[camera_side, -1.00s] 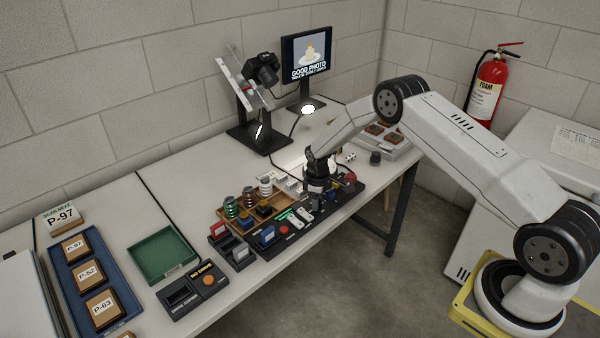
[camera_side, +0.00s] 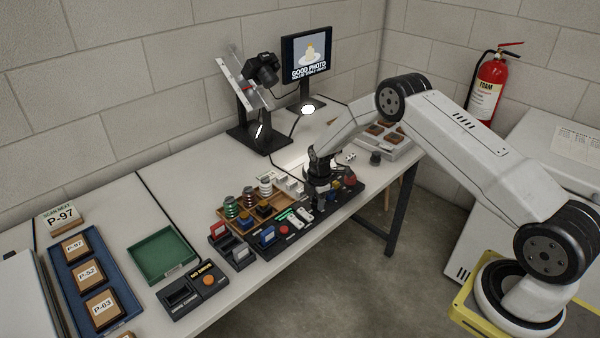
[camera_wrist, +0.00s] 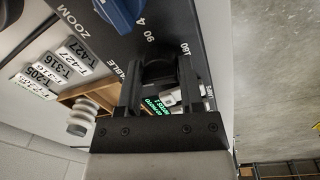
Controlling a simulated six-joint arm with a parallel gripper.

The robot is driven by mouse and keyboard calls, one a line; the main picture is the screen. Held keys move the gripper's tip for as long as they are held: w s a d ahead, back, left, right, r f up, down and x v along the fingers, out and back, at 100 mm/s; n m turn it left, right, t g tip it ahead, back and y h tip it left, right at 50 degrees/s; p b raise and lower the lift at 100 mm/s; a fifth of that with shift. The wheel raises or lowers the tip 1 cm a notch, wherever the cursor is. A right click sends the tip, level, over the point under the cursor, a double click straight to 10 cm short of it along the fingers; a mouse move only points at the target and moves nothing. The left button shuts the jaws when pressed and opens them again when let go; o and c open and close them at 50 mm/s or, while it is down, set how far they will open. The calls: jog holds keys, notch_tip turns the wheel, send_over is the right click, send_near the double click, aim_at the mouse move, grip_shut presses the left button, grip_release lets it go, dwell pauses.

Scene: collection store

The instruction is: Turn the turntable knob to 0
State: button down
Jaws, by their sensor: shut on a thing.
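The turntable knob (camera_wrist: 158,68) is dark and round, on a black control panel (camera_wrist: 190,20). In the wrist view, the two fingers of my gripper (camera_wrist: 159,80) are at its left and right sides, shut on it. The labels 90 and 180 show just above it, and part of the word TABLE shows to its left. The knob's pointer and the 0 mark cannot be made out. In the side view, my gripper (camera_side: 321,190) points down at the panel and hides the knob.
A blue knob (camera_wrist: 120,12) marked ZOOM sits beside it on the panel. A red button (camera_side: 284,229) and small switches are near. A wooden tray (camera_side: 228,212) with spools stands left of the panel. The camera stand (camera_side: 250,135) and monitor (camera_side: 306,55) are behind.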

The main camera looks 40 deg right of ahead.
jog(key=shift+s+a+n, duration=0.1)
jog(key=shift+n, duration=0.2)
jog(key=shift+c, duration=1.4)
grip_release()
jog(key=shift+r, duration=0.15)
jog(key=shift+s+r, duration=0.15)
jog(key=shift+r, duration=3.6)
